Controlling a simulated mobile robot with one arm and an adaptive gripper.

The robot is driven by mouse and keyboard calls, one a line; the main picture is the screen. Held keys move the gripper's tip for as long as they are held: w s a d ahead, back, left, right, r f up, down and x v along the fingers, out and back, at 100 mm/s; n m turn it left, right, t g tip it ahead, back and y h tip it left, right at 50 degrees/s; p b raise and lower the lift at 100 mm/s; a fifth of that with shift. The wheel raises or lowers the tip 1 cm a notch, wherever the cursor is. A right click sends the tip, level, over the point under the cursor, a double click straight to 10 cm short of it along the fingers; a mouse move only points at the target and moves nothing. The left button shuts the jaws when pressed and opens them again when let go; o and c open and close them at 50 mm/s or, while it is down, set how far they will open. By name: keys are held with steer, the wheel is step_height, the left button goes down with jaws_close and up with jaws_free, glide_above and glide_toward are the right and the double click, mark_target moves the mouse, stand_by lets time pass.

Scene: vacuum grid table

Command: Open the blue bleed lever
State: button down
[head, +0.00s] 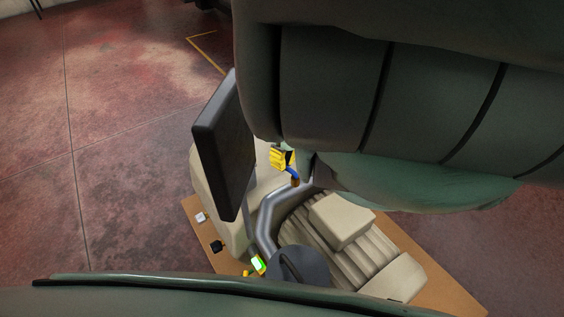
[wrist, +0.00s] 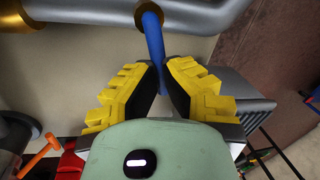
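The blue bleed lever (wrist: 152,38) is a slim blue bar joined to a grey pipe by a brass fitting in the wrist view. It runs down from the pipe to the fingertips of my gripper (wrist: 162,68). The yellow fingers with black pads stand on either side of its lower end, close together at the tips. I cannot tell whether both pads touch the lever. In the head view my gripper (head: 283,157) is partly hidden by my arm. The lever (head: 292,172) shows just below it, with a brass-coloured end at the pipe.
A grey bent pipe (head: 267,215) rises beside the lever. A dark upright panel (head: 225,145) stands to the left. Beige blocks (head: 342,220) and a ribbed part lie to the right. An orange-handled part (wrist: 40,155) shows at lower left in the wrist view. Open floor lies left.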

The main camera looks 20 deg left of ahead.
steer(key=shift+w+f, duration=0.1)
stand_by(0.4)
steer(key=c, duration=1)
jaws_free()
step_height(320, 180, up, 12)
steer(key=w, duration=0.2)
steer(key=shift+d, duration=0.4)
